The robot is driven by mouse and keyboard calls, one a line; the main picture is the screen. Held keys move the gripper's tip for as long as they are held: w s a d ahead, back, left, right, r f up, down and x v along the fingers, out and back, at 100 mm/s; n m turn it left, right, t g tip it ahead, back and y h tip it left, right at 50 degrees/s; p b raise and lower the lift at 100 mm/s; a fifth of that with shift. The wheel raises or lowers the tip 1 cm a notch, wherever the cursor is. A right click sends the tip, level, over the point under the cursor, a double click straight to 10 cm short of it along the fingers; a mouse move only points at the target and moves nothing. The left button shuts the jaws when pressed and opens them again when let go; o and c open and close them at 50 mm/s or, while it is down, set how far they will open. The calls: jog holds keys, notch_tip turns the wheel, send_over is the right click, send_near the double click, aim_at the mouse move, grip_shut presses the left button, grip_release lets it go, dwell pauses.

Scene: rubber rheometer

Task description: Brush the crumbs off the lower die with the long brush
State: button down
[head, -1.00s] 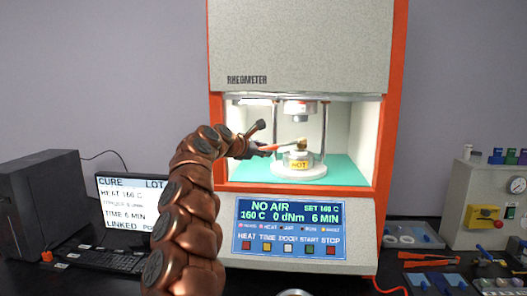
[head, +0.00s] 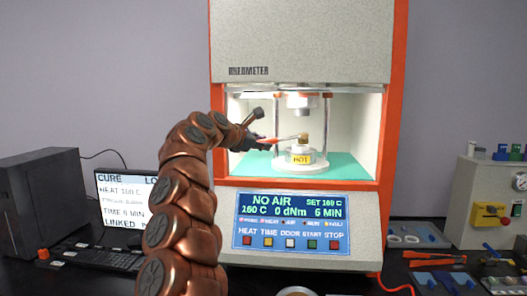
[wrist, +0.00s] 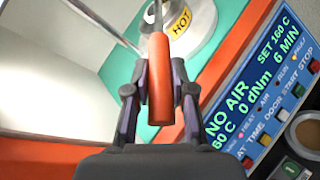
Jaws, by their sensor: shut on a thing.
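My gripper (head: 254,142) is shut on the orange handle of the long brush (head: 275,140), inside the left part of the rheometer's open chamber. The handle also shows between the fingers in the wrist view (wrist: 160,105). The brush points right, and its tan head is at the top of the lower die (head: 300,152); I cannot tell whether it touches. The lower die is a pale round block with a yellow HOT label, on a round base. In the wrist view, its label and base show at the top, and the brush head is out of frame. I cannot make out crumbs.
The upper die (head: 300,101) hangs above the lower die, between posts. The orange chamber frame (head: 383,140) bounds the opening, with the control panel (head: 290,208) below. A monitor (head: 125,200) stands left; a valve box (head: 490,205) and tools stand right. The teal chamber floor (head: 345,165) is clear at right.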

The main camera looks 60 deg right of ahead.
jog(key=s+a+b, duration=0.2)
jog(key=a+b, duration=0.5)
jog(key=s+a+b, duration=0.3)
jog(key=a+b, duration=0.4)
jog(key=shift+s+a, duration=0.3)
dwell(0.4)
jog(key=shift+a, duration=0.1)
